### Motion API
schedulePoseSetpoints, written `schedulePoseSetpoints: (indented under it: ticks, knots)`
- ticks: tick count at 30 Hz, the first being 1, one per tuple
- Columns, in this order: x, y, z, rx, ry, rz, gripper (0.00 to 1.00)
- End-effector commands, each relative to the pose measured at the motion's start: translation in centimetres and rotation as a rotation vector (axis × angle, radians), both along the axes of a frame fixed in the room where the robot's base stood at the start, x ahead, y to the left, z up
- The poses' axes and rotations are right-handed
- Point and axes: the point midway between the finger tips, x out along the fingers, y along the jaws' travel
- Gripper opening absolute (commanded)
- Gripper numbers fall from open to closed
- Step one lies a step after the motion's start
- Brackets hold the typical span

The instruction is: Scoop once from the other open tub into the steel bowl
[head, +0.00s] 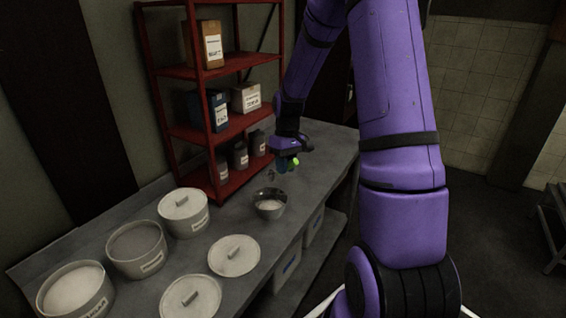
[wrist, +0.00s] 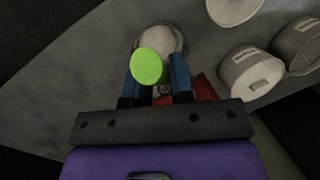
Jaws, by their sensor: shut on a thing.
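My gripper (head: 288,163) is shut on a scoop with a bright green round handle end (wrist: 147,66), which sits between the blue fingers in the wrist view. In the head view the scoop's small dark head (head: 271,176) hangs above the steel bowl (head: 283,210). Its contents are too small to tell. The bowl holds pale material and also shows beyond the fingers in the wrist view (wrist: 179,42). One open tub (head: 98,303) at the front left holds white material. The other open tub (head: 153,263), behind it, holds greyer material.
A lidded tub (head: 185,223) stands behind the open tubs. Two loose lids (head: 238,250) (head: 187,304) lie on the grey bench (head: 225,222). A red shelf rack (head: 220,128) with boxes and canisters stands behind. The bench right of the rack looks clear.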

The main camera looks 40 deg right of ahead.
Motion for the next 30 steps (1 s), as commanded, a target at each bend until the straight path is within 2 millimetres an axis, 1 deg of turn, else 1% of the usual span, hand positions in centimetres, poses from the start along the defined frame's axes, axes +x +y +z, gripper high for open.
schedulePoseSetpoints:
  ticks: [3, 11, 15, 30]
  knots:
    - [-0.1, 0.1, -1.3, 0.002, 0.002, 0.0, 0.0]
    - [0.0, 0.1, -3.6, 0.0, 0.001, 0.0, 0.0]
    - [-0.2, 0.8, -3.6, -0.082, -0.018, 0.006, 0.0]
    - [-0.5, 2.3, -3.8, -0.312, -0.079, 0.006, 0.0]
